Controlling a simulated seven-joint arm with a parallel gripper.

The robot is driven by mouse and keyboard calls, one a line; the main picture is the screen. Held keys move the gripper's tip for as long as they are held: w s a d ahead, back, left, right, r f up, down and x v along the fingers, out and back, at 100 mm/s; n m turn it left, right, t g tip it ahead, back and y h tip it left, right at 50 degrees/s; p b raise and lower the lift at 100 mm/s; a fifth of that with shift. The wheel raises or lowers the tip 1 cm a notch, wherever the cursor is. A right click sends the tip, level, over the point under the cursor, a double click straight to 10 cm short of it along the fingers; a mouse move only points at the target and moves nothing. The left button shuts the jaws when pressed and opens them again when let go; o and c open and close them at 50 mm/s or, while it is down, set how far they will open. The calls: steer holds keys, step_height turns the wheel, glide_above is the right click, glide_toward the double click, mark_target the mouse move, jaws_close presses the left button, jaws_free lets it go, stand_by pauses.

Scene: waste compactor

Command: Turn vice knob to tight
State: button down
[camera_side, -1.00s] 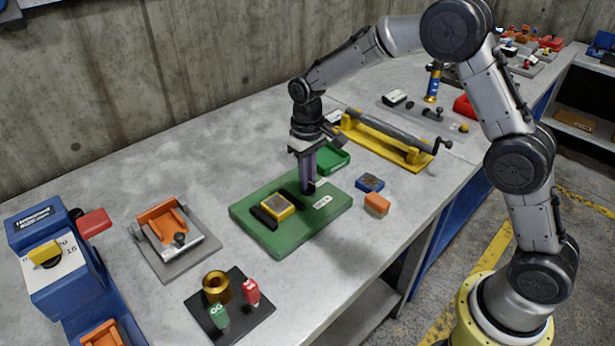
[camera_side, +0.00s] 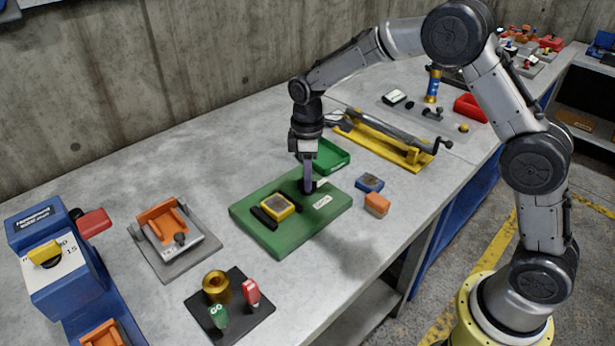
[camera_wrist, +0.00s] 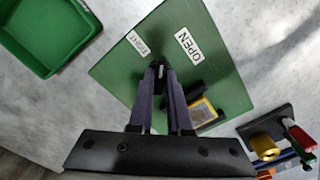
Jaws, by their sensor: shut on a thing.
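The vice is a green base plate (camera_side: 290,235) on the bench, with a yellow block (camera_side: 277,206) between two dark jaws. In the wrist view the plate (camera_wrist: 115,75) carries an OPEN label (camera_wrist: 188,46) and a TIGHT label (camera_wrist: 138,42). My gripper (camera_side: 308,188) points straight down at the plate's far right part. In the wrist view its fingertips (camera_wrist: 160,70) close around the dark vice knob, which is mostly hidden between them, near the TIGHT label. The yellow block (camera_wrist: 203,112) shows beside the right finger.
A green tray (camera_side: 328,157) stands behind the plate. Blue (camera_side: 370,183) and orange (camera_side: 377,204) blocks lie to its right. A yellow-framed roller device (camera_side: 385,140) is behind. An orange vice-like fixture (camera_side: 170,230) stands left. Bench is clear at the back left.

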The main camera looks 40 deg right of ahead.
steer(key=n, duration=0.4)
steer(key=shift+r+n, duration=0.1)
steer(key=shift+n, duration=2.1)
steer(key=c, duration=0.9)
jaws_free()
steer(key=shift+o, duration=0.2)
step_height(320, 180, up, 14)
